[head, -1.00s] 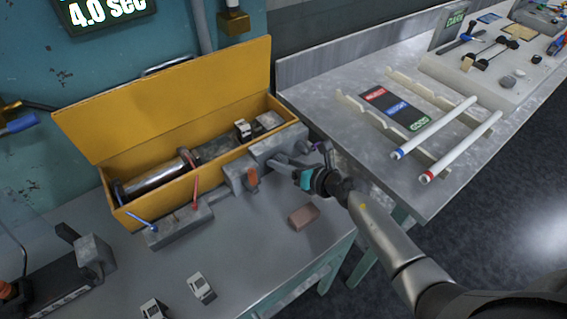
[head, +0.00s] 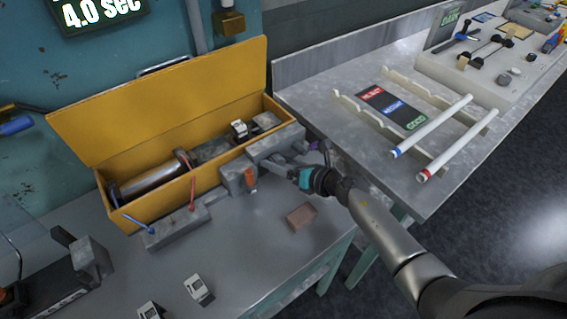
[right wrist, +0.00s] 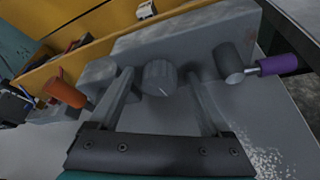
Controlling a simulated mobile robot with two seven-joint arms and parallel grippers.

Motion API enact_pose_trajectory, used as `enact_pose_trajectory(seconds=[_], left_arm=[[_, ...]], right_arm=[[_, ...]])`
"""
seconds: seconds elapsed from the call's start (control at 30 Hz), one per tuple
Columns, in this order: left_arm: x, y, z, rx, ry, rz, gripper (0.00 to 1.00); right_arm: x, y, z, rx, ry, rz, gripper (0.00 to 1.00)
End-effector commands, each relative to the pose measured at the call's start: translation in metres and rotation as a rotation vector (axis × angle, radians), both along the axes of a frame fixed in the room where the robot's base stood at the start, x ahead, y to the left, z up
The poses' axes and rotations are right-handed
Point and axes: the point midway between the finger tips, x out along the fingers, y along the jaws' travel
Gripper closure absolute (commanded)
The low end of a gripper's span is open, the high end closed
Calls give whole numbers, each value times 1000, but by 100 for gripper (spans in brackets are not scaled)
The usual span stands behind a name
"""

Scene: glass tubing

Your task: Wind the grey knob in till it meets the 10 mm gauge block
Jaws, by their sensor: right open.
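The grey knob (right wrist: 160,77) is a ribbed cylinder on the front of a long grey fixture (right wrist: 200,42) in the right wrist view. My right gripper (right wrist: 160,82) is open, one finger on each side of the knob, with visible gaps. In the head view my right gripper (head: 284,167) reaches the fixture from the right; the knob cannot be made out there. No block can be surely told as the 10 mm gauge block; small black-and-white blocks lie on the bench (head: 198,289) and in the yellow box (head: 239,129). My left gripper is not in view.
An orange lever (right wrist: 66,92) stands left of the fingers, and a dark round part with a purple handle (right wrist: 278,65) is to the right. A brownish block (head: 301,216) lies in front. The yellow box's wall (head: 140,210) rises behind.

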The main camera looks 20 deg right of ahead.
Motion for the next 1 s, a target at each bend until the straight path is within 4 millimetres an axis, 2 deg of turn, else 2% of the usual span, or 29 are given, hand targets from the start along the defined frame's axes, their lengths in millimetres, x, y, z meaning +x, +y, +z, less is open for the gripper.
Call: enact_pose_trajectory(seconds=[0.17,0.7,1.0], left_arm=[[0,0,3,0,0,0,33],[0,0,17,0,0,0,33],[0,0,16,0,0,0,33]], right_arm=[[-8,-5,3,-3,0,-1,19],[-87,-50,36,-3,3,2,19],[-117,-69,49,-1,1,0,19]])
